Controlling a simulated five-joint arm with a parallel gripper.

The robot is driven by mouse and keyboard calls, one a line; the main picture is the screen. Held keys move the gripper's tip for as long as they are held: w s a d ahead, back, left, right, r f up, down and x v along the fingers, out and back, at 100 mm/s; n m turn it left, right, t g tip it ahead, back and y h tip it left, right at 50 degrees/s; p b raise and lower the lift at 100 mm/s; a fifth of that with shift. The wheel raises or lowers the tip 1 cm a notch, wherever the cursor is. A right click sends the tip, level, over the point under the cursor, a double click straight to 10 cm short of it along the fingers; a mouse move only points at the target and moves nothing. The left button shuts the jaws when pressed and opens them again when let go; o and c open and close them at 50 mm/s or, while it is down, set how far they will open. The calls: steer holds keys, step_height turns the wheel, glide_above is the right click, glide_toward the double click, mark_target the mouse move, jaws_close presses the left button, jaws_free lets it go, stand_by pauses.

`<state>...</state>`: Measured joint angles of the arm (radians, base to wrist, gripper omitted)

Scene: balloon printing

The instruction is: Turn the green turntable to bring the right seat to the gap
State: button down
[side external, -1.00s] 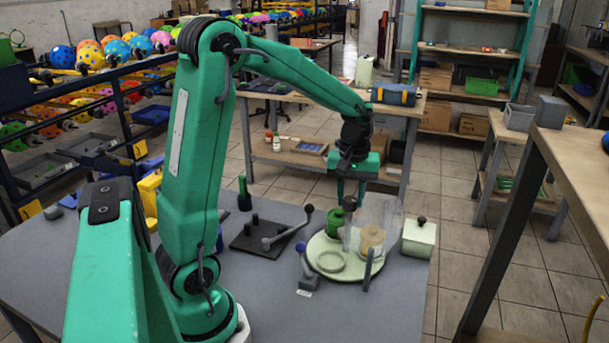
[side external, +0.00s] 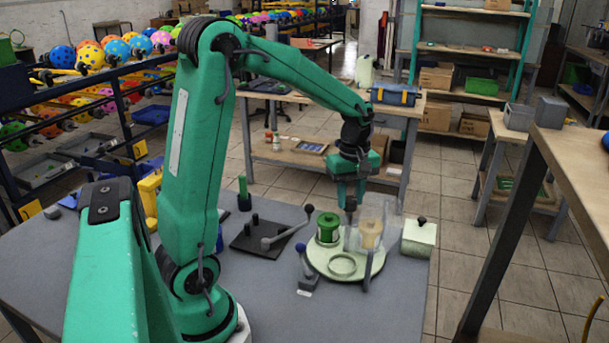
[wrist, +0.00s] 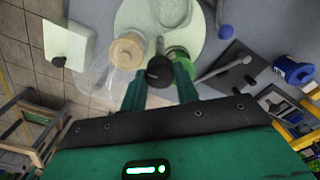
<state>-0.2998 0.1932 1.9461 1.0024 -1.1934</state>
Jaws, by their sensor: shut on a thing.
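The pale green turntable (side external: 317,260) lies on the grey table. A green spool-like piece (side external: 328,229) sits at its back left, a tan cylinder (side external: 371,236) at its right, and an empty ring seat (side external: 342,266) at its front. A clear guard (side external: 383,208) stands around the tan cylinder. My gripper (side external: 349,202) is over the back of the disc, shut on a dark round knob. In the wrist view the knob (wrist: 159,71) is between the fingertips, with the tan cylinder (wrist: 127,50) to its left and the green piece (wrist: 183,60) to its right.
A pale box with a dark knob (side external: 419,236) stands right of the turntable. A blue-topped lever (side external: 304,265) stands close at its left front. A black plate with pegs and a long lever (side external: 262,235) lies farther left. The front of the table is clear.

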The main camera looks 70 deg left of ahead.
steer(key=shift+r+n, duration=0.1)
steer(key=shift+n, duration=2.2)
steer(key=c, duration=1.1)
jaws_free()
steer(key=shift+o, duration=0.2)
steer(key=shift+r, duration=0.1)
steer(key=shift+r, duration=3.8)
